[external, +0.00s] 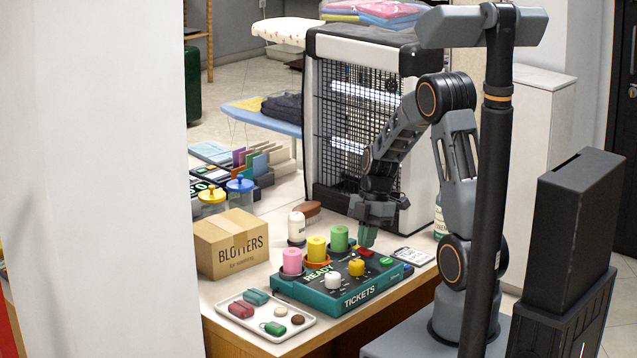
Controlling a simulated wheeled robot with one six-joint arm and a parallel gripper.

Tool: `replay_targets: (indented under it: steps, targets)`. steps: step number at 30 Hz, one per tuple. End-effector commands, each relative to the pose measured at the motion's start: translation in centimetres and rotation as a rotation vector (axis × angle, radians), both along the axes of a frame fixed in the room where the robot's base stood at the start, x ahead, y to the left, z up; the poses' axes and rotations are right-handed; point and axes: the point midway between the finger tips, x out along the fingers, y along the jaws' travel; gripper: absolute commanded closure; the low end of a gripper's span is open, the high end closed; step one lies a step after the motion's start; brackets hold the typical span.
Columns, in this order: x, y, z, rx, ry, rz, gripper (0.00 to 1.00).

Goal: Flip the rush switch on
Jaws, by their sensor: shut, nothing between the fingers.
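A teal ticket box (308,293) with a dark top stands near the front edge of the counter, marked "READY" and "TICKETS". A small red switch-like part (365,252) and a green round part (386,261) sit at its right end. The label of the rush switch is too small to read, and I cannot tell its position. My gripper (368,239) points down just above the right rear of the box, close to the red part. Its fingers are shut and empty. I cannot tell whether they touch the box.
Pink (291,261), yellow (317,249) and green (339,238) rolls stand along the back of the box. White (333,280) and yellow (357,267) knobs sit in front. A small tray (253,324), a Blotters carton (231,245) and a white card (412,256) are nearby.

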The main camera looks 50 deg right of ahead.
Motion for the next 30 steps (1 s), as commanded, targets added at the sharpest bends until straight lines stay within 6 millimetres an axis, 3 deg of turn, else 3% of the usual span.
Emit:
replay_targets:
  steps: [5,10,21,30]
  targets:
    - [-0.1,0.0,1.7,-0.001,-0.002,-0.001,1.0]
    - [-0.5,-0.1,5.0,-0.001,-0.004,-0.001,1.0]
    - [-1.8,-2.1,10.9,-0.002,-0.003,-0.002,1.0]
    - [-2.3,-2.8,13.1,-0.001,-0.001,0.0,1.0]
